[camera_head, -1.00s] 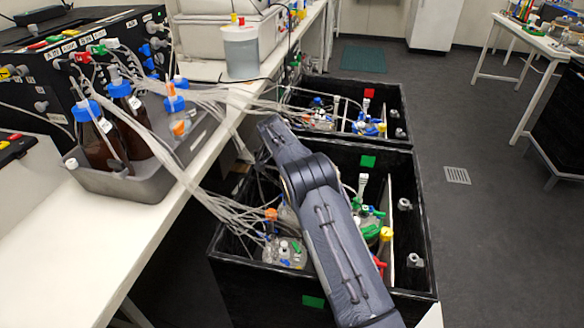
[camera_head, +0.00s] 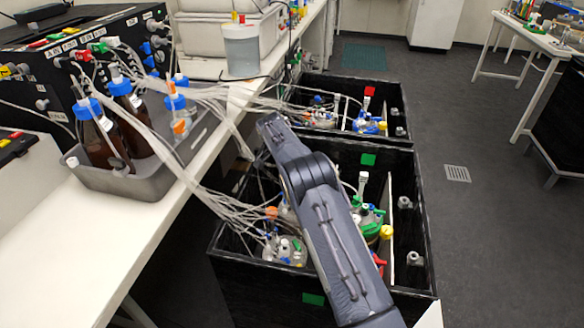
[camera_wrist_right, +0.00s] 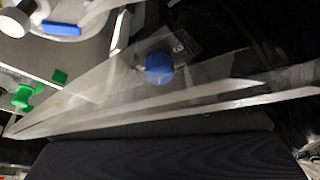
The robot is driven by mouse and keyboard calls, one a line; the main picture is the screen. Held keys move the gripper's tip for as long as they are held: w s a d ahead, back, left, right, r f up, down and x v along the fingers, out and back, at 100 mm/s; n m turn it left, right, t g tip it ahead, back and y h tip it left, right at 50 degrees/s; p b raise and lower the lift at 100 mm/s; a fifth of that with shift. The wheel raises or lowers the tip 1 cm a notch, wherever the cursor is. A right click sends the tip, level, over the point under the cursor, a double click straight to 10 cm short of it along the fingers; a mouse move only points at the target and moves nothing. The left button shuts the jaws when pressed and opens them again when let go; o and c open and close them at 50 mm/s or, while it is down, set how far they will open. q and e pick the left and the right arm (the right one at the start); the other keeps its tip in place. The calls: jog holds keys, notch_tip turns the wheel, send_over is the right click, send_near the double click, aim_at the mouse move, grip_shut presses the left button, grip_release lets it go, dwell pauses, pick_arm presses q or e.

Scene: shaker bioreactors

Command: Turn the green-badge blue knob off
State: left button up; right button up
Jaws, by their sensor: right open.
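A blue knob (camera_wrist_right: 160,66) shows in the right wrist view, beside a small dark label with pale print, seen through translucent tubing. I see no blue knob for certain on the near box in the head view, where my arm covers part of it. The near black box (camera_head: 425,240) has green badges, one on its far wall (camera_head: 368,160) and one on its front (camera_head: 313,299). My right arm (camera_head: 335,240) reaches across this box; its gripper is hidden in the head view. The dark part of my right gripper (camera_wrist_right: 160,155) fills the lower wrist view, below and apart from the knob.
A farther black box (camera_head: 405,115) carries a red badge (camera_head: 369,91). Many clear tubes (camera_head: 195,185) run from the bench into both boxes. Brown bottles (camera_head: 98,138) stand in a grey tray (camera_head: 130,185) on the bench.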

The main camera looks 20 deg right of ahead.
jog(key=v, duration=0.7)
jog(key=shift+r, duration=0.35)
jog(key=shift+a, duration=0.15)
